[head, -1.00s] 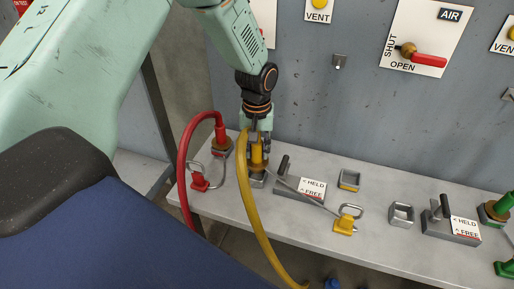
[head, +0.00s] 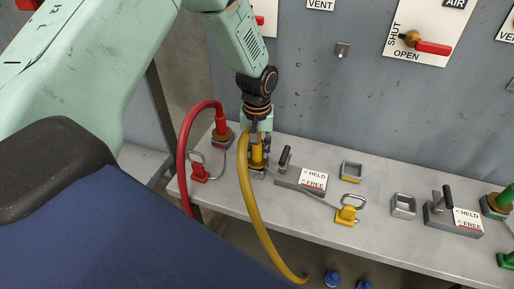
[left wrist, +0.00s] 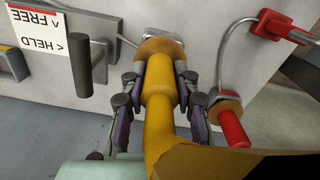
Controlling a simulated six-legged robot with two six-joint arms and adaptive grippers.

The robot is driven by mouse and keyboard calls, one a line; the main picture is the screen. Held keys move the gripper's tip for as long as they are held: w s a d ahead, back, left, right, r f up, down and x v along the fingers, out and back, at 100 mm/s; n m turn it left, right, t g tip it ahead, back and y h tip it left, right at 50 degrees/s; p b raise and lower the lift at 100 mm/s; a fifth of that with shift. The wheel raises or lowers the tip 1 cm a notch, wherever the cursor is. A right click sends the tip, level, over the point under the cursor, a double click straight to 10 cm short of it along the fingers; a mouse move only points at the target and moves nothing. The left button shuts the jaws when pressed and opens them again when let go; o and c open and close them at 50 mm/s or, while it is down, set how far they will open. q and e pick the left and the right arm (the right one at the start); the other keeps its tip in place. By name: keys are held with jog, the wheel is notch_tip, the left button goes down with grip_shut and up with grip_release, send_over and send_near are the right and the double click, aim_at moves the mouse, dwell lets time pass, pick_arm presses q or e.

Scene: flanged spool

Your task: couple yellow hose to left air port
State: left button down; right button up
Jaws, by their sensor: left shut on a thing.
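The yellow hose (head: 247,202) hangs from the bench's front edge in a long curve. My left gripper (head: 257,150) points down and is shut on the yellow hose's end fitting (left wrist: 161,82), with a finger on each side of it. The fitting stands upright at a port block (head: 257,172) on the bench; the gripper hides part of it, and I cannot tell whether it is fully seated. The wrist view shows a brass collar (left wrist: 160,48) at the fitting's far end. A lever (head: 285,158) stands beside the HELD/FREE plate (head: 313,181). My right gripper is out of view.
A red hose (head: 184,150) on its own port stands close on the left, with a red tag (head: 200,172). A yellow tag with a wire loop (head: 347,215) lies to the right. A second lever (head: 447,201) and green fittings are farther right. The grey wall is behind.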

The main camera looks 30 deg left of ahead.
pick_arm(q)
jog(key=shift+w+a+f, duration=0.15)
jog(key=shift+w+f, duration=0.1)
jog(key=shift+f, duration=0.1)
jog(key=shift+s, duration=0.2)
jog(key=shift+w+f, duration=0.15)
jog(key=shift+f, duration=0.15)
jog(key=c, duration=1.1)
grip_release()
jog(key=shift+r, duration=0.15)
jog(key=shift+c, duration=0.2)
jog(key=shift+o, duration=1.1)
